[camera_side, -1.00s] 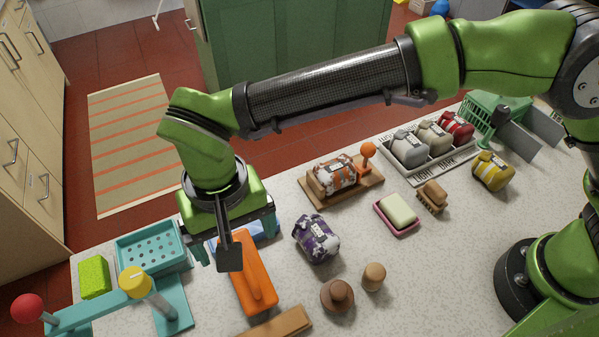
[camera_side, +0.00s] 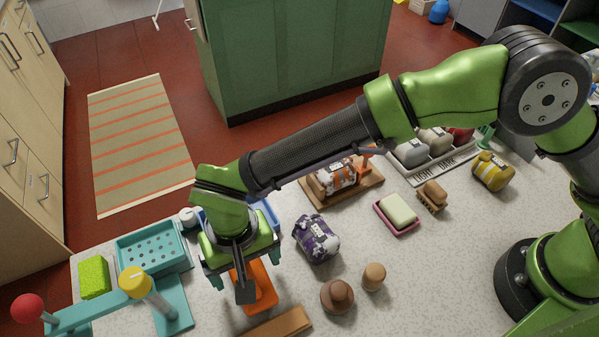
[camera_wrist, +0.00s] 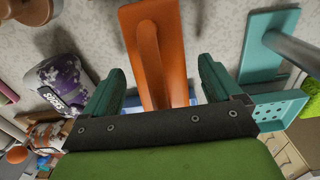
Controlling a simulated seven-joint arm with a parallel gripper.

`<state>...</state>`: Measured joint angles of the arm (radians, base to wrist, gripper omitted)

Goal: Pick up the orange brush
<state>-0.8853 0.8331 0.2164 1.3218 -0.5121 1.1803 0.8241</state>
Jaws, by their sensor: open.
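The orange brush (camera_side: 265,290) lies on the speckled counter, partly hidden under my gripper (camera_side: 243,278) in the side view. In the wrist view the brush (camera_wrist: 150,25) is a long orange block with a raised handle along its middle. My gripper (camera_wrist: 158,80) is open, with one teal finger on each side of the brush's handle in the picture. The fingers look apart from the brush. I cannot tell the exact height of the fingertips above it.
A purple-patterned socks bundle (camera_side: 316,238) lies just right of the brush. A wooden block (camera_side: 278,325) lies in front. Two round wooden pieces (camera_side: 337,295) stand to the right. A teal perforated tray (camera_side: 153,250) and teal stand (camera_side: 175,310) are at the left.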

